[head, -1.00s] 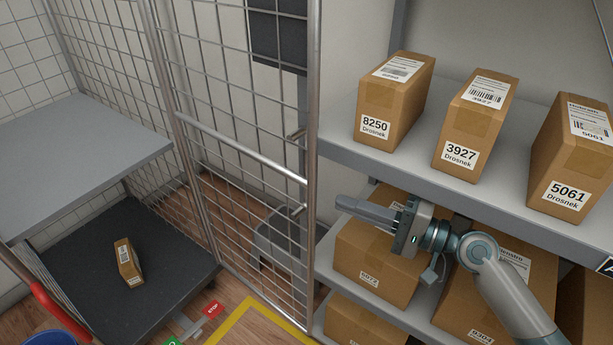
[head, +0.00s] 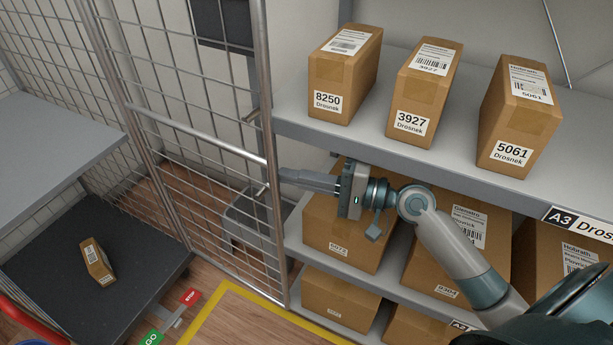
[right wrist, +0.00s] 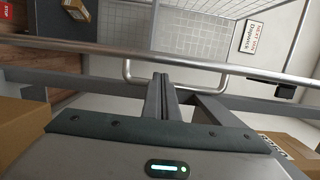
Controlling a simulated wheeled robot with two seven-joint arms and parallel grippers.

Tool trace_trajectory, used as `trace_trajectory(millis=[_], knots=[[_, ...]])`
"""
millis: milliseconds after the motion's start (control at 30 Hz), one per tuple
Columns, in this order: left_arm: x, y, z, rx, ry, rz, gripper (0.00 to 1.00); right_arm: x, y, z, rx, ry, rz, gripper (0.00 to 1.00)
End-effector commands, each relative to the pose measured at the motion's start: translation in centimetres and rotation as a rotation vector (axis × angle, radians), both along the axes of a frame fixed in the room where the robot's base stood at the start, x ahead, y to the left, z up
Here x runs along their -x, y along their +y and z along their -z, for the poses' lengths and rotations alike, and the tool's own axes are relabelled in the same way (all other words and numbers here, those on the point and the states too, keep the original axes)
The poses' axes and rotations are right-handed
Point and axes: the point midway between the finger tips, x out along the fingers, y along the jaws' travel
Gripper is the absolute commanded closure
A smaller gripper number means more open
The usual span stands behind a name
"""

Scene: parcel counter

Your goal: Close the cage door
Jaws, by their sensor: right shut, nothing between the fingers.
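The cage door (head: 205,157) is a wire-mesh panel with a metal frame, standing open in the head view between the cage and the shelving. A horizontal bar (head: 198,133) crosses it, and its free upright post (head: 268,150) is at the shelf end. My right gripper (head: 281,176) is shut and empty, its fingertips at the shelf side of that post; contact cannot be told. In the right wrist view the shut fingers (right wrist: 159,100) point at a metal tube (right wrist: 190,57) and a bent handle (right wrist: 130,80). My left gripper is not in view.
The cage has a grey shelf (head: 60,135) and a dark base (head: 95,260) with a small parcel (head: 97,262). Shelving with boxes (head: 420,90) stands right, close around my right arm. Red STOP and green GO tabs (head: 152,338) lie near the cage base.

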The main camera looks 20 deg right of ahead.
Motion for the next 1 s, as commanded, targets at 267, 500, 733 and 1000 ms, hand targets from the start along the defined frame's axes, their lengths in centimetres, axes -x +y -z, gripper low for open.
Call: trace_trajectory(millis=[267,500,733,1000], knots=[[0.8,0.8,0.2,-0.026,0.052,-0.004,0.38,-2.7,3.1,-0.2,-0.003,-0.001,0.000,1.00],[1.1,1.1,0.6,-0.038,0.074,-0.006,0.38,-3.8,4.2,0.0,0.000,0.000,0.000,1.00],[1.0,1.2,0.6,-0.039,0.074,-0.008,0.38,-3.8,4.3,0.0,0.001,0.001,0.000,1.00],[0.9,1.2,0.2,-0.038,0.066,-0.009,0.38,-3.8,4.4,0.0,0.001,0.001,0.001,1.00]])
